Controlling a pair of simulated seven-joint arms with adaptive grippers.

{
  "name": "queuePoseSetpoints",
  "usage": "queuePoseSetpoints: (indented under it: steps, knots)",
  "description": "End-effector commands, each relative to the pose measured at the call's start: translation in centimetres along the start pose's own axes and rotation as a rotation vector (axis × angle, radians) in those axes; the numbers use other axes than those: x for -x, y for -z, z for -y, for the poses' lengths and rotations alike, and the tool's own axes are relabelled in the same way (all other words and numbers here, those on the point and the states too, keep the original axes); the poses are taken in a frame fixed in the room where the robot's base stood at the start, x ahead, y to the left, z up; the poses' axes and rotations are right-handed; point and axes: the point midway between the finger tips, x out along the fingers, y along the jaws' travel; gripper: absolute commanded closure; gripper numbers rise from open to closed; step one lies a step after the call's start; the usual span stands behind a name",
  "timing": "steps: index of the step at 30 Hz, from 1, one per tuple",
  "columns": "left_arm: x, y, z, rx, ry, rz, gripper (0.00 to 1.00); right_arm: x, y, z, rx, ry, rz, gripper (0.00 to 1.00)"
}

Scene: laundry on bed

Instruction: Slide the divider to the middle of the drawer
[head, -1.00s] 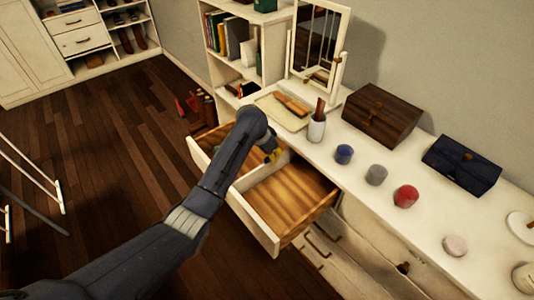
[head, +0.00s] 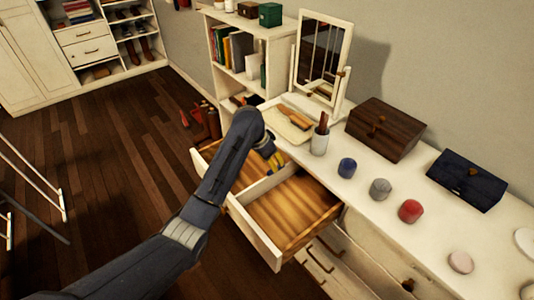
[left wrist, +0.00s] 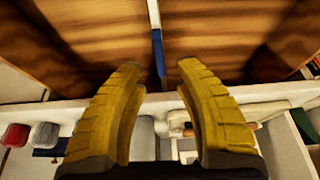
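The drawer (head: 260,238) is pulled out of the white dresser, with a wooden floor. A thin white divider (head: 268,184) stands in it from front to back, with a floor area on each side; my arm hides part of the left area. My left gripper (head: 272,158) is over the drawer, near the divider's rear part. In the left wrist view its two yellow fingers (left wrist: 161,72) are apart. The divider (left wrist: 154,14), with a blue strip (left wrist: 158,50) along it, lines up with the gap between them; I cannot tell whether they touch it. My right gripper is not in view.
On the dresser top stand a cup with brushes (head: 320,140), a mirror (head: 322,62), a brown box (head: 383,130), a dark blue box (head: 466,180) and several small round jars, one red (head: 410,211). A shelf of books (head: 235,55) is behind.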

Motion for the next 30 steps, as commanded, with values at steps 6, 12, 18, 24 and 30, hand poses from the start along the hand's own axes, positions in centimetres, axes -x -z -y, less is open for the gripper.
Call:
queuePoseSetpoints:
  steps: [6, 12, 18, 24, 30]
  knots:
    - [3.5, 0.0, 0.0, -0.002, 0.001, -0.002, 0.67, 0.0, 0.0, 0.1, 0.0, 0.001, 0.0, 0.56]
    - [5.5, 0.0, 0.0, 0.0, 0.0, -0.001, 0.67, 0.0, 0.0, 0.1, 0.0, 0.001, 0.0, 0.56]
    - [6.4, 0.0, 0.0, 0.0, 0.0, 0.0, 0.67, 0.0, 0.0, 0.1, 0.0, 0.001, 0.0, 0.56]
    - [6.5, 0.0, 0.0, 0.0, 0.0, 0.001, 0.67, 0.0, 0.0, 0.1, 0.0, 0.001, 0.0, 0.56]
    - [6.5, 0.0, 0.0, 0.0, 0.0, 0.001, 0.67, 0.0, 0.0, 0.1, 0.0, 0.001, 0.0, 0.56]
